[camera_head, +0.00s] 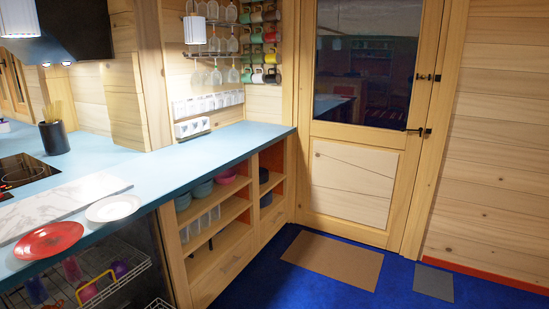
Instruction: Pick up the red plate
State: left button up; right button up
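The red plate (48,240) lies flat on the blue countertop (150,171) near its front edge, at the lower left of the head view. A white plate (113,208) lies just to its right and a little farther back, close beside it. Nothing covers the red plate. Neither of my grippers shows in the head view.
A marble board (62,204) lies behind the plates, with a black hob (22,172) beyond it. A dark utensil pot (54,137) stands farther back. Below the counter is an open dishwasher rack (95,285). Blue floor (290,290) is clear at right, with a brown mat (333,260).

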aim_at(48, 240)
jog(key=u, duration=1.45)
